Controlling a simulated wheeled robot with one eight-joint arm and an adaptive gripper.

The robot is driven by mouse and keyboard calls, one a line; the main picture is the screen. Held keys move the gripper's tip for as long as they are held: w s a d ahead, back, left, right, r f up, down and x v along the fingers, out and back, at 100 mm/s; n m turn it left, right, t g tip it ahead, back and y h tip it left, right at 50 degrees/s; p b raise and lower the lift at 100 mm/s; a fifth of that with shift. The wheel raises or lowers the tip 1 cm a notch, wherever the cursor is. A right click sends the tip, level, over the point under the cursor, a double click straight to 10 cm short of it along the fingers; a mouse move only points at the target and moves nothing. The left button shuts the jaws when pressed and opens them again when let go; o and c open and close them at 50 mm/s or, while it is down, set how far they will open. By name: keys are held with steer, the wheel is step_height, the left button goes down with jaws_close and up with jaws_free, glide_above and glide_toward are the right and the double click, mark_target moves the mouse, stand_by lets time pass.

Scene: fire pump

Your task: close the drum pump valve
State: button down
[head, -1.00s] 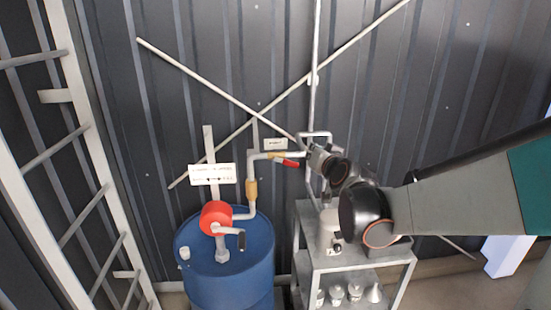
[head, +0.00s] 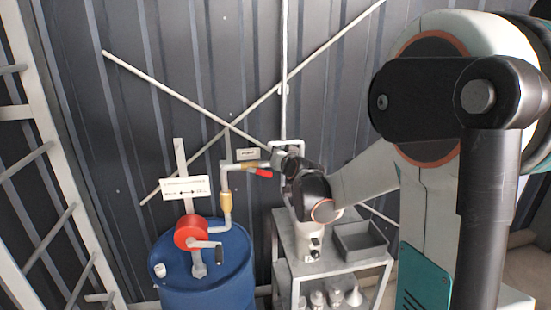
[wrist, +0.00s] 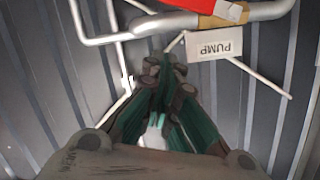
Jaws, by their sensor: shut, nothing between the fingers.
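The red valve lever (head: 263,172) sits on the grey pipe above the blue drum (head: 205,285) and slants slightly down to the right. It also shows at the top edge of the wrist view (wrist: 188,4), partly cut off, next to the brass valve part (wrist: 222,14). My gripper (wrist: 165,66) is shut and empty, with its fingertips together below the pipe and apart from the lever in the wrist picture. In the head view my gripper (head: 280,157) is small and dark, just right of the lever. The red pump (head: 190,232) with its crank stands on the drum.
A PUMP label (head: 247,154) hangs by the pipe; the wrist view shows it upside down (wrist: 215,46). A grey metal cart (head: 335,262) with a tray (head: 361,240) stands below my arm. A ladder (head: 60,170) is at the left. Corrugated wall lies close behind.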

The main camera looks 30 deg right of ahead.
mark_target(270, 176)
steer(key=shift+w+a+f, duration=0.1)
steer(key=shift+a+f, duration=0.15)
steer(key=shift+f, duration=0.35)
steer(key=shift+a+f, duration=0.25)
steer(key=shift+f, duration=0.4)
steer(key=shift+w+a+f, duration=0.1)
steer(key=shift+a+f, duration=0.15)
steer(key=shift+f, duration=0.35)
steer(key=shift+s+d+f+m+b, duration=0.15)
steer(key=shift+f+m+b, duration=0.4)
steer(key=shift+b, duration=0.35)
step_height(270, 176, down, 4)
steer(key=m+b, duration=0.2)
steer(key=m+t+y+b, duration=0.1)
steer(key=m+b, duration=0.1)
steer(key=b, duration=0.1)
steer(key=shift+r+m+b, duration=0.2)
steer(key=shift+m+b, duration=0.15)
steer(key=a+f+m+b, duration=0.1)
steer(key=f+m+t+b, duration=0.1)
steer(key=m+b, duration=0.1)
steer(key=a+f+m+y+b, duration=0.1)
steer(key=m+b, duration=0.1)
steer(key=shift+w+a+t, duration=0.3)
steer(key=shift+w+a, duration=0.05)
steer(key=shift+a+f, duration=0.1)
